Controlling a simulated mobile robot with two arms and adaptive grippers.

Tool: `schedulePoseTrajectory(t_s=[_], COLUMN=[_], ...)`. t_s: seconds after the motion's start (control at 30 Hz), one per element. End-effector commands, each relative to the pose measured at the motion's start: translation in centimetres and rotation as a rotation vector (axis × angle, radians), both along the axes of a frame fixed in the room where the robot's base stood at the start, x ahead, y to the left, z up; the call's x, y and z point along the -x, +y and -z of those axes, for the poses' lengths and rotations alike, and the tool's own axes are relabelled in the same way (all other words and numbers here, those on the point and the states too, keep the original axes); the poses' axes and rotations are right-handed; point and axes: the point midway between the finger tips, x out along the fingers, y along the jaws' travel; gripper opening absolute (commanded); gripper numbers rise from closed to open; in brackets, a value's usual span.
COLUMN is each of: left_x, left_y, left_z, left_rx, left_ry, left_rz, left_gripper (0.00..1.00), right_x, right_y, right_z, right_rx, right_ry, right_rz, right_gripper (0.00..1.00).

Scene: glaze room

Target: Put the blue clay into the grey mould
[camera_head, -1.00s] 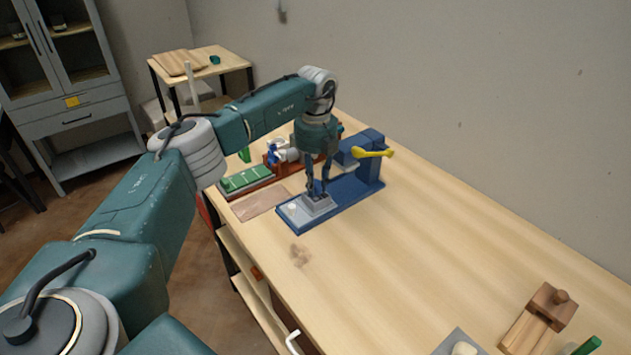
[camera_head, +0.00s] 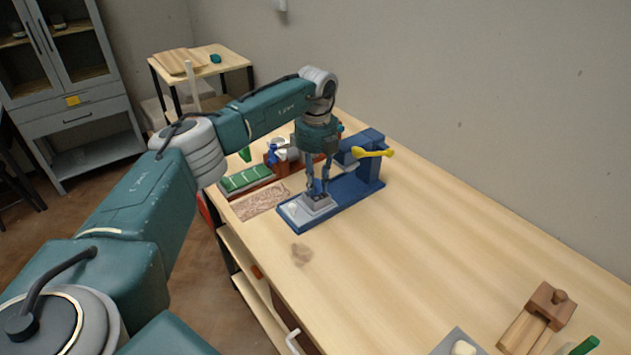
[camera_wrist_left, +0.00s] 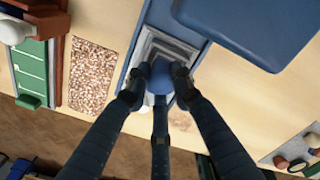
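The blue clay (camera_wrist_left: 161,77) is a rounded lump between the fingertips of my left gripper (camera_head: 318,190). The fingers close around it from the sides, and it also shows small in the head view (camera_head: 317,186). The grey mould (camera_head: 321,208) sits on the blue base of a press-like stand (camera_head: 345,198). In the left wrist view the mould (camera_wrist_left: 167,42) lies directly behind the clay, with its stepped rim partly hidden by clay and fingers. The clay is at or just above the mould's hollow; I cannot tell whether it touches. My right gripper is not in view.
The stand's upright with a yellow handle (camera_head: 373,153) rises right of the gripper. A speckled brown mat (camera_head: 262,202) and a green ribbed tray (camera_head: 246,179) lie left. A wooden tool (camera_head: 540,310) is at the bottom right. The middle of the table is clear.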

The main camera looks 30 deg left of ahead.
Motion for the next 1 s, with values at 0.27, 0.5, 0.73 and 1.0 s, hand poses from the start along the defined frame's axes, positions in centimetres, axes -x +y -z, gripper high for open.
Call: schedulePoseTrajectory(t_s=[0.27, 0.5, 0.73, 1.0], left_x=[-0.02, -0.02, -0.02, -0.02], left_y=[-0.02, -0.03, -0.02, -0.02], left_z=[-0.01, -0.02, -0.02, -0.03], left_rx=[0.000, 0.001, 0.001, 0.001], left_ry=[0.000, -0.001, -0.001, -0.001], left_rz=[0.000, 0.000, 0.000, 0.000], left_gripper=[0.20, 0.44, 0.66, 0.68], right_x=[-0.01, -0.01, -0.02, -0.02], right_y=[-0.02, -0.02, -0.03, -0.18], right_z=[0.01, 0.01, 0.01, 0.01], right_rx=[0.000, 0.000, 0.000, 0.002], right_ry=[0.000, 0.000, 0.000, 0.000], right_rz=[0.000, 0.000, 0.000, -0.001], right_gripper=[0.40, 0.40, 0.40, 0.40])
